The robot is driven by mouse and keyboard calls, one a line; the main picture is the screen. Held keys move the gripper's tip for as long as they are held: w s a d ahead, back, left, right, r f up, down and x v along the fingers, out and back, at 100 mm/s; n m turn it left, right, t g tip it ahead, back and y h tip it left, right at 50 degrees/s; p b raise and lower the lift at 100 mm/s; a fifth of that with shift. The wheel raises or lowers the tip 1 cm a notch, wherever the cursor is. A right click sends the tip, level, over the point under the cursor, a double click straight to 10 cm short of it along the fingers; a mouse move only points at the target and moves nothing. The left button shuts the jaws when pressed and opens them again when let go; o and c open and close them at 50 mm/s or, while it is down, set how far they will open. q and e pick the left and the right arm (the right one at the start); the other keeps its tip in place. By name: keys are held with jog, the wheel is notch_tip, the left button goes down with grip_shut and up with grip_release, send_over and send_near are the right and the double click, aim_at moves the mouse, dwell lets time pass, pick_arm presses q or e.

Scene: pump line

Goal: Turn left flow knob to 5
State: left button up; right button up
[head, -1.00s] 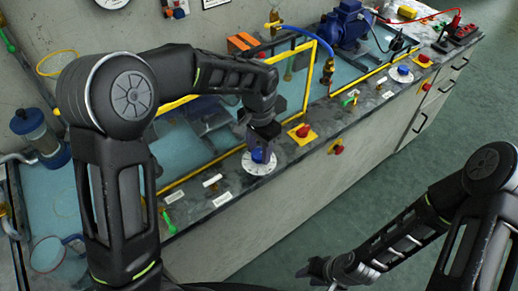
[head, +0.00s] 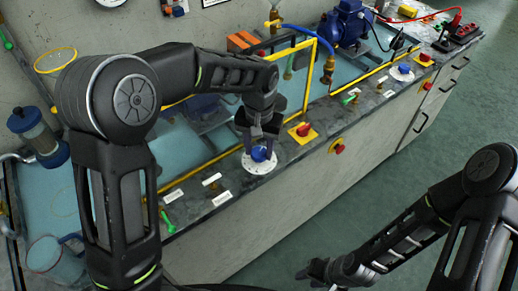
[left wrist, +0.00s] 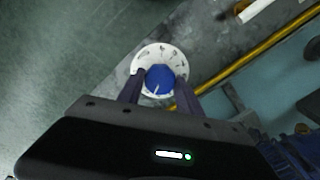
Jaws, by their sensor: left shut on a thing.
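The left flow knob (head: 259,154) is blue and sits on a round white dial (head: 259,168) on the bench's front ledge. In the left wrist view the knob (left wrist: 160,79) has a white pointer line towards the lower edge of the picture, slightly left. The dial's numbers are too small to read. My left gripper (head: 260,145) is over the knob, pointing down, with one finger on each side, shut on it. My right gripper (head: 308,274) hangs over the floor in front of the bench, away from the knob; its jaw opening is unclear.
A red switch on a yellow plate (head: 302,132) is right of the knob. A second white dial (head: 401,73) is further along. A green-handled valve (head: 167,220) is at the left, and a yellow frame (head: 309,80) stands behind the ledge.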

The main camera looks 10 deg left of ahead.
pick_arm(q)
jog(key=n, duration=0.4)
jog(key=shift+n, duration=0.3)
jog(key=n, duration=0.3)
jog(key=shift+n, duration=0.4)
jog(key=n, duration=0.3)
jog(key=shift+r+n, duration=0.1)
jog(key=shift+n, duration=0.2)
jog(key=shift+n+p, duration=0.55)
jog(key=shift+n, duration=1.45)
jog(key=o, duration=1.4)
